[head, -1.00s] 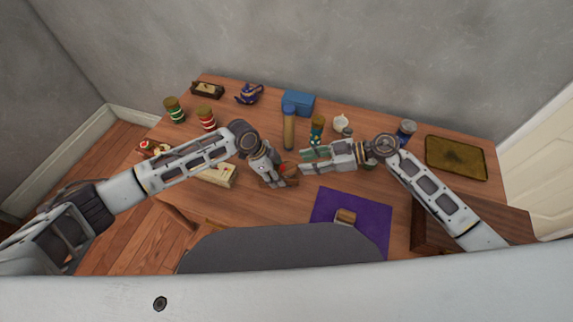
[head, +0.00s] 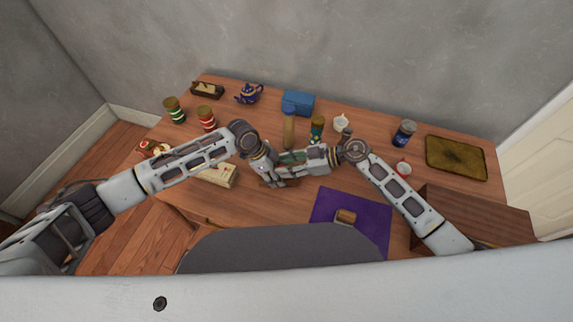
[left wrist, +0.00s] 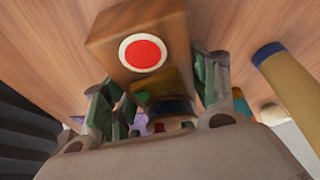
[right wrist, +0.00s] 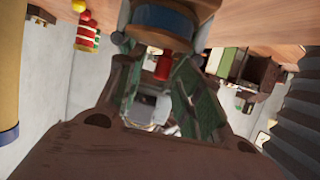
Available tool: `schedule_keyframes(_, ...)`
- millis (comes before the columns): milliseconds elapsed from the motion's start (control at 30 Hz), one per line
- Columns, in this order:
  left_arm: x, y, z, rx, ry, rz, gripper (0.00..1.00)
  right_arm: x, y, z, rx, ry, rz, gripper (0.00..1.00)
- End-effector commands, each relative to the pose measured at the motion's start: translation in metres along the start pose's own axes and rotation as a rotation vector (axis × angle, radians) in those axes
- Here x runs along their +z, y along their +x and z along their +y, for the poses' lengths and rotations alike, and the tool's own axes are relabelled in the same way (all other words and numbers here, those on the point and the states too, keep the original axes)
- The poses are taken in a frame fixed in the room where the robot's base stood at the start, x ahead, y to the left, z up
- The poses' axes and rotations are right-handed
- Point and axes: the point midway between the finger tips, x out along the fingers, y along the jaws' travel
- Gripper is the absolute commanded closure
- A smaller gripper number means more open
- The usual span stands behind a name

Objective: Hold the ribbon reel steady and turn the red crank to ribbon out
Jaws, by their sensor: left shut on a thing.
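The ribbon reel (left wrist: 105,32) is a wooden block with a red disc in a white ring, seen close in the left wrist view. My left gripper (left wrist: 155,95) is shut on it; in the head view this gripper (head: 281,182) is at mid-table and arms hide most of the reel. In the right wrist view a blue spool part (right wrist: 165,20) shows at the top, with the red crank (right wrist: 163,66) below it. My right gripper (right wrist: 158,85) is open, its green-padded fingers on either side of the crank. In the head view the right gripper (head: 283,160) is close beside the left one.
A tan cylinder with a blue end (head: 289,130) stands just behind the grippers. A purple mat (head: 372,220) lies at front right, beside a wooden box (head: 475,215). A cream box (head: 218,176) is under my left arm. Jars, a blue box (head: 298,102) and a tray (head: 456,158) line the back.

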Motion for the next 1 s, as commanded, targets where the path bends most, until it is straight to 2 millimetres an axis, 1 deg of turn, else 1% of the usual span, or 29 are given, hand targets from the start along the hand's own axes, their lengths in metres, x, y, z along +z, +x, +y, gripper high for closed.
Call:
schedule_keyframes(200,-0.0004,-0.0004,-0.0003,-0.001,0.0,0.001,0.77,0.0,0.0001,0.0,0.0,0.0,0.0,0.64)
schedule_keyframes(267,-0.0004,-0.0004,-0.0003,-0.001,0.0,0.001,0.77,0.0,0.0,0.0,0.0,0.0,0.0,0.71)
schedule_keyframes(400,-0.0004,-0.0004,-0.0003,-0.001,0.0,0.001,0.77,0.0001,0.0,-0.0001,0.0,0.0,0.0,0.89)
schedule_keyframes(500,-0.0004,-0.0004,-0.0003,-0.001,0.0,0.001,0.77,0.0001,-0.0001,-0.0001,0.0,0.0,0.0,1.0)
schedule_keyframes(767,-0.0004,-0.0004,-0.0002,0.0,0.0,0.001,0.77,0.0004,-0.0002,0.0002,-0.01,-0.003,-0.001,1.0)
schedule_keyframes(1000,-0.0005,-0.0004,-0.0001,0.0,0.001,0.001,0.77,0.0013,-0.0004,0.0004,-0.071,-0.029,-0.003,1.0)
